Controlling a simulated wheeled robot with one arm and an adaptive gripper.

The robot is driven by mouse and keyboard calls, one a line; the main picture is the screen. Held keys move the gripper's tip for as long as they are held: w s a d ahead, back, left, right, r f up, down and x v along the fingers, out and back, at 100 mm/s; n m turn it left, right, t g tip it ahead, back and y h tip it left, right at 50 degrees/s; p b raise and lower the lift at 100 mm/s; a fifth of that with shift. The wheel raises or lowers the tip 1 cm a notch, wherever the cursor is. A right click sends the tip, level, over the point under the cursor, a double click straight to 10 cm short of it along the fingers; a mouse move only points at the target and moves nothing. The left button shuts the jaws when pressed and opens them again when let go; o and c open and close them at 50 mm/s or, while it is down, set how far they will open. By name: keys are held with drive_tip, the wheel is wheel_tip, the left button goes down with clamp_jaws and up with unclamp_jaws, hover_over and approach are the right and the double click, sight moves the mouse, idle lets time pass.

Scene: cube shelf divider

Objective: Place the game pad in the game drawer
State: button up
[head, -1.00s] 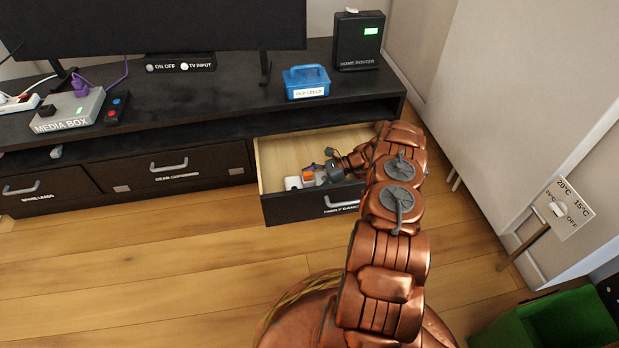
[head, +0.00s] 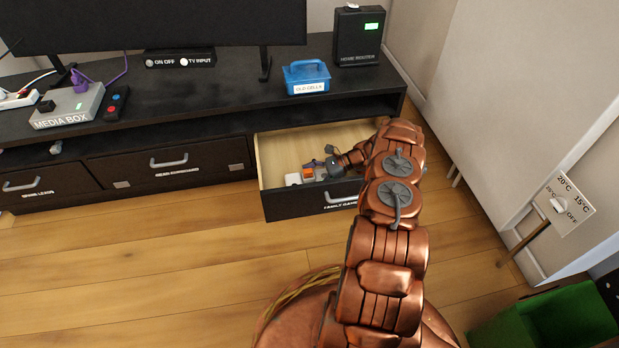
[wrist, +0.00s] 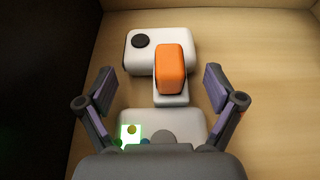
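A white pad with a lit green square, small coloured buttons and a grey disc, seemingly the game pad (wrist: 185,122), lies low in the wrist view, partly hidden by my gripper's body. My gripper (wrist: 159,88) is open, one finger on each side with gaps. In the head view my gripper (head: 316,170) reaches inside the open drawer (head: 290,207), whose label seems to begin "FAMILY GAME". Beyond the pad lie a white item with a black disc (wrist: 142,55) and an upright orange block (wrist: 171,68) on a white base.
The drawer's pale floor is bare at the back (head: 300,150) and to the right of the items. A blue box (head: 306,77) and a black router (head: 359,38) stand on the cabinet top above. Closed drawers lie to the left. A green bin (head: 550,325) stands at the lower right.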

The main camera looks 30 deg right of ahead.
drive_tip(key=shift+o, duration=0.2)
drive_tip(key=shift+d, duration=0.1)
drive_tip(key=v, duration=1.1)
drive_tip(key=shift+s+d+r, duration=0.15)
drive_tip(key=shift+d+r, duration=0.15)
